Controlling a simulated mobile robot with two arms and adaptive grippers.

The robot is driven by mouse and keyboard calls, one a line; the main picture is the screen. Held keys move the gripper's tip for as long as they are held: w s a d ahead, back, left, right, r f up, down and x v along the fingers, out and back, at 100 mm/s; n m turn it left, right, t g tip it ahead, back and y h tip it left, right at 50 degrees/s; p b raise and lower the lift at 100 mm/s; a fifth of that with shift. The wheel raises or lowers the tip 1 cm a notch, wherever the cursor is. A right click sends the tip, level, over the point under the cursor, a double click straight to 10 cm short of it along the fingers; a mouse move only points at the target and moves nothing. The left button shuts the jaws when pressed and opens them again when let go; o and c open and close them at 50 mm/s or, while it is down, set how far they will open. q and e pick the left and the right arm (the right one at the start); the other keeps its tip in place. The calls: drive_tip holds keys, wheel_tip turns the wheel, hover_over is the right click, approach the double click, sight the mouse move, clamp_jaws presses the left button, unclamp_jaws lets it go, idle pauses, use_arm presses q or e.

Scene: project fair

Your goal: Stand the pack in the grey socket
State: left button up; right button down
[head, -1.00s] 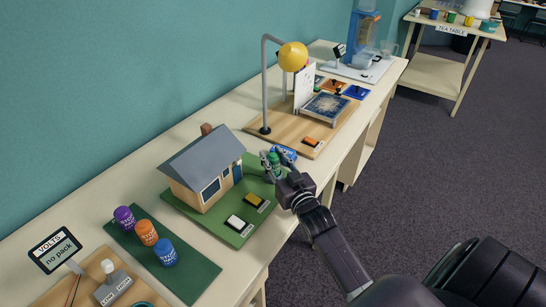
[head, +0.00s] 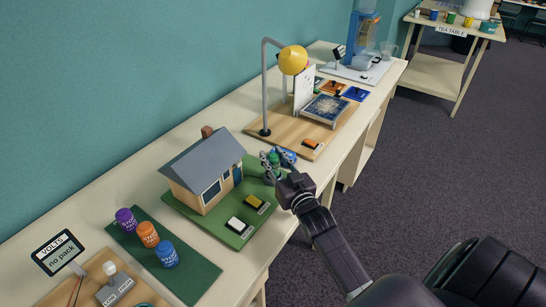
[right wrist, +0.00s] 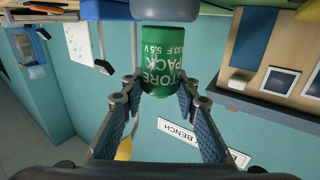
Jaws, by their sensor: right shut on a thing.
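A green pack with white lettering (head: 274,161) is held upright in my right gripper (head: 272,168), over the right end of the green board by the model house. In the right wrist view the pack (right wrist: 166,62) appears upside down, with the fingers (right wrist: 160,92) closed on its sides. A rounded grey piece (right wrist: 172,10) lies against or very near the pack's end at that view's top edge; it may be the grey socket. The gripper hides the socket in the head view, so I cannot tell whether the pack is seated. My left gripper is not in view.
The model house (head: 205,170) stands close left of the gripper. Purple, orange and blue packs (head: 148,234) stand on a dark green mat (head: 200,270). A voltage sign (head: 58,252) reads "no pack". A wooden board with a yellow lamp (head: 293,60) stands beyond.

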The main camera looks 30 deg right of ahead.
sight(276, 166)
drive_tip(key=shift+f+b, duration=0.5)
drive_tip(key=shift+f, duration=0.25)
idle(0.5)
drive_tip(key=c, duration=1.8)
unclamp_jaws()
drive_tip(key=shift+o, duration=0.2)
drive_tip(key=shift+s+a+p, duration=0.15)
drive_tip(key=shift+s+p, duration=0.3)
drive_tip(key=shift+s, duration=0.5)
drive_tip(key=shift+s+a+p, duration=0.2)
drive_tip(key=shift+s+p, duration=0.3)
drive_tip(key=shift+s, duration=0.4)
drive_tip(key=shift+s+a+p, duration=0.15)
drive_tip(key=shift+s+p, duration=0.3)
drive_tip(key=shift+s, duration=0.5)
drive_tip(key=shift+s+a+p, duration=0.25)
drive_tip(key=shift+s+p, duration=0.25)
drive_tip(key=shift+s, duration=0.85)
drive_tip(key=shift+s+a+p, duration=0.2)
drive_tip(key=shift+s+p, duration=0.25)
drive_tip(key=shift+s, duration=0.85)
drive_tip(key=shift+f, duration=0.1)
